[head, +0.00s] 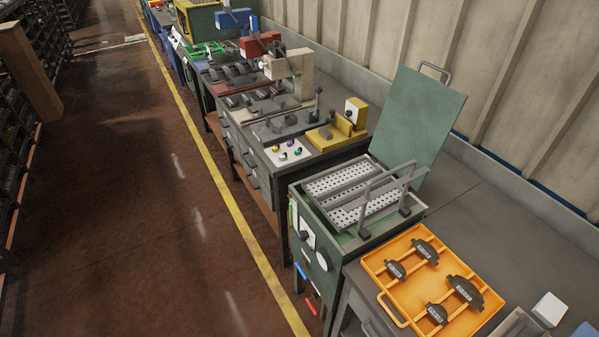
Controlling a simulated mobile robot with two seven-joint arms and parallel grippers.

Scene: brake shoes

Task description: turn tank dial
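The green tank (347,256) stands in the row of benches, right of centre. Its green lid (418,115) is raised and leans back toward the wall. A perforated metal basket (350,190) with a grey handle frame sits in the tank's opening. On the tank's aisle-facing side are a white plate with a dark knob (304,235) and a round pale disc (323,260). I cannot tell which of these is the dial, and their markings are too small to read. Neither of my grippers is in view.
An orange tray (398,288) with several brake shoes lies on the bench right of the tank. A bench with a yellow fixture (338,133) stands behind it. Blue (301,271) and red (311,305) handles stick out low on the tank. The aisle floor (140,220) is clear.

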